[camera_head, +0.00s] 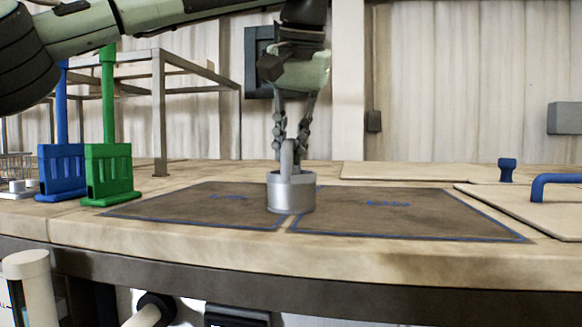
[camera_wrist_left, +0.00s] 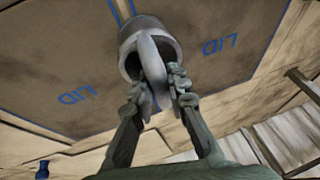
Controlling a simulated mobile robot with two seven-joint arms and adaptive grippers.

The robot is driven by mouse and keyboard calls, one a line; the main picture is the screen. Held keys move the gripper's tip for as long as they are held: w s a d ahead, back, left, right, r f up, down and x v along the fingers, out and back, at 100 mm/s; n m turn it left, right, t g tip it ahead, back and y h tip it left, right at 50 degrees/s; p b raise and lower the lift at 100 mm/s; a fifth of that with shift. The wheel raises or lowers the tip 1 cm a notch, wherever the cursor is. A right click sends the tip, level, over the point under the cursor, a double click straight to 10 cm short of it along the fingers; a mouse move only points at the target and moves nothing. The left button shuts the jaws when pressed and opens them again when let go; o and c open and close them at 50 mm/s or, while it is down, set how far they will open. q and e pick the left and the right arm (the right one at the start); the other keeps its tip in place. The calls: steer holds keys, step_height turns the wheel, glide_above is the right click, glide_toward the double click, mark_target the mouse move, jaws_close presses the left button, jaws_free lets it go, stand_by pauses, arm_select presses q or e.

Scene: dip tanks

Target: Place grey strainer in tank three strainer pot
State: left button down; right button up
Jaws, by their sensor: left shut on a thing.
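The grey strainer (camera_head: 291,193) is a small metal cup with an upright loop handle. My left gripper (camera_head: 291,150) points down and is shut on that handle. In the head view the cup overlaps the gap between two brown lid areas outlined in blue; I cannot tell if it touches the surface. The left wrist view shows the strainer (camera_wrist_left: 150,42) with its handle between the fingers (camera_wrist_left: 160,88). No tank or strainer pot can be made out. My right gripper is not in view.
Blue (camera_head: 62,172) and green (camera_head: 109,174) long-handled holders stand at the left, near a metal frame (camera_head: 159,110). Pale lids with blue handles (camera_head: 507,170) lie at the right. The left lid area (camera_head: 185,205) and right lid area (camera_head: 400,215) look clear around the strainer.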

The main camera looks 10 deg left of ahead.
arm_select(q)
steer(key=shift+r, duration=0.15)
steer(key=shift+r, duration=0.25)
step_height(320, 180, up, 4)
steer(key=shift+s+a+f+p, duration=0.1)
steer(key=shift+a+p, duration=0.05)
steer(key=shift+p, duration=0.55)
steer(key=s+a+r, duration=0.6)
steer(key=s+a, duration=0.1)
steer(key=a, duration=0.1)
steer(key=shift+s+a+r+p, duration=0.15)
steer(key=shift+s+p, duration=0.2)
steer(key=shift+s, duration=0.05)
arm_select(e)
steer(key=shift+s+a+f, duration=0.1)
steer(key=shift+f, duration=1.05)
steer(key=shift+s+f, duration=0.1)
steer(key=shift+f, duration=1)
